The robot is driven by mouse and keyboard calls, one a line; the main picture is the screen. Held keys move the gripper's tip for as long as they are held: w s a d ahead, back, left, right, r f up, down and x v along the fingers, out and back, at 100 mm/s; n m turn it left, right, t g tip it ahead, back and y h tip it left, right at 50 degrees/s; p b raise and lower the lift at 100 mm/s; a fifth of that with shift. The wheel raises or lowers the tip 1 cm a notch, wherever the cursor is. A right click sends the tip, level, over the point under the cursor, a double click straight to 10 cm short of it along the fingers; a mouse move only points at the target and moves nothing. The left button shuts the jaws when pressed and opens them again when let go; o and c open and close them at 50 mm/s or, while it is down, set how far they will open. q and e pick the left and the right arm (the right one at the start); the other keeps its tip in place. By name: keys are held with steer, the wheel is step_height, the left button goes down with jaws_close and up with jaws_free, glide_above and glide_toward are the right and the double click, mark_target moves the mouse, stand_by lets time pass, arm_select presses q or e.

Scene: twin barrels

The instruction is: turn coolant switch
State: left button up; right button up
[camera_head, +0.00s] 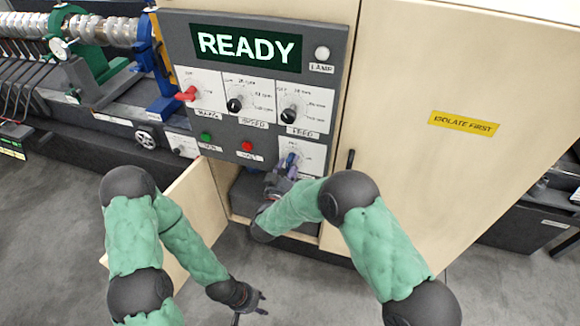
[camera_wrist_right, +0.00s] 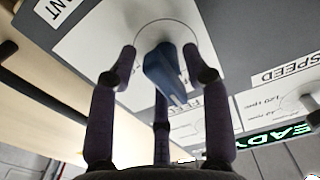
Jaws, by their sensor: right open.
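The coolant switch is a blue knob (camera_head: 292,159) on a white plate at the lower right of the grey control panel. In the right wrist view the blue knob (camera_wrist_right: 166,72) stands between the spread dark fingers of my right gripper (camera_wrist_right: 160,55). The fingers are open around it, and I cannot tell whether any finger touches it. In the head view my right gripper (camera_head: 284,172) partly covers the knob and its plate. My left gripper (camera_head: 256,303) is low over the floor, away from the panel, with its fingers apart and empty.
The panel (camera_head: 265,80) carries a READY display (camera_head: 248,47), a red switch (camera_head: 187,94), two black knobs, and green and red buttons. An open cabinet door (camera_head: 190,205) stands below, near my left arm. A large beige door (camera_head: 440,150) with a yellow label is at right.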

jaws_close()
steer(key=shift+f+m+b, duration=0.15)
steer(key=shift+m+b, duration=0.55)
steer(key=shift+b, duration=0.2)
steer(key=m+b, duration=0.4)
steer(key=b, duration=0.1)
steer(key=m+b, duration=0.5)
steer(key=b, duration=0.1)
steer(key=m+b, duration=0.5)
steer(key=shift+a+f, duration=0.25)
steer(key=shift+f, duration=0.05)
steer(key=shift+a+m+b, duration=0.1)
steer(key=shift+m+b, duration=1.2)
steer(key=shift+b, duration=0.4)
